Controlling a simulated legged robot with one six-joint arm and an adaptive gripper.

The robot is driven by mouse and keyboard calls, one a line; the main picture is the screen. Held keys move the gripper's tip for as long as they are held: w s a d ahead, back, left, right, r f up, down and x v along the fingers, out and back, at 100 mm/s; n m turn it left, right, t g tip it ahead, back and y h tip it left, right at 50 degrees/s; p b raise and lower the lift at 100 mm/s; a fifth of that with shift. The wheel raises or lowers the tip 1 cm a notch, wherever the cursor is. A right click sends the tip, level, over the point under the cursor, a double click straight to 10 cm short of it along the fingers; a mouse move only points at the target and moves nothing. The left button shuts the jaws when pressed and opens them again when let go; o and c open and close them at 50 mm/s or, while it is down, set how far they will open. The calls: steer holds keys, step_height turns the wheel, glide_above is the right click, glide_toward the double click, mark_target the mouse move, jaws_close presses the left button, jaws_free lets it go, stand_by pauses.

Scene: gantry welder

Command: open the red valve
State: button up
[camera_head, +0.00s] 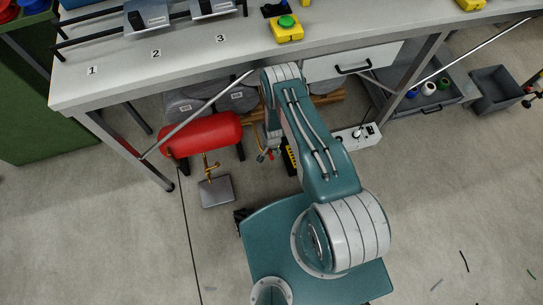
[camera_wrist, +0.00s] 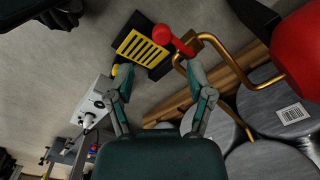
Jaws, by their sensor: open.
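The red valve (camera_wrist: 172,40) shows at the upper middle of the wrist view as a red handle with a rounded end, beside a bent brass pipe (camera_wrist: 232,58). My gripper (camera_wrist: 160,70) is open and empty. Its two teal fingers point toward the valve, which lies just beyond the fingertips and nearer the right one. I see no clear contact. The red tank (camera_wrist: 300,55) is at the right edge; in the head view the red tank (camera_head: 200,135) lies under the workbench. My arm hides much of the gripper area in the head view.
The workbench (camera_head: 130,85) stands above the tank, with a diagonal brace and legs nearby. Grey round containers (camera_wrist: 275,100) and wooden planks lie close to the right finger. A yellow-slotted black object (camera_wrist: 143,47) lies behind the valve. A white power strip (camera_wrist: 92,103) is at left.

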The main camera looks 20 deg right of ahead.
mark_target(272, 157)
steer(key=f, duration=0.6)
steer(key=shift+a, duration=0.25)
steer(key=shift+d+f, duration=0.15)
steer(key=shift+f, duration=0.4)
jaws_close()
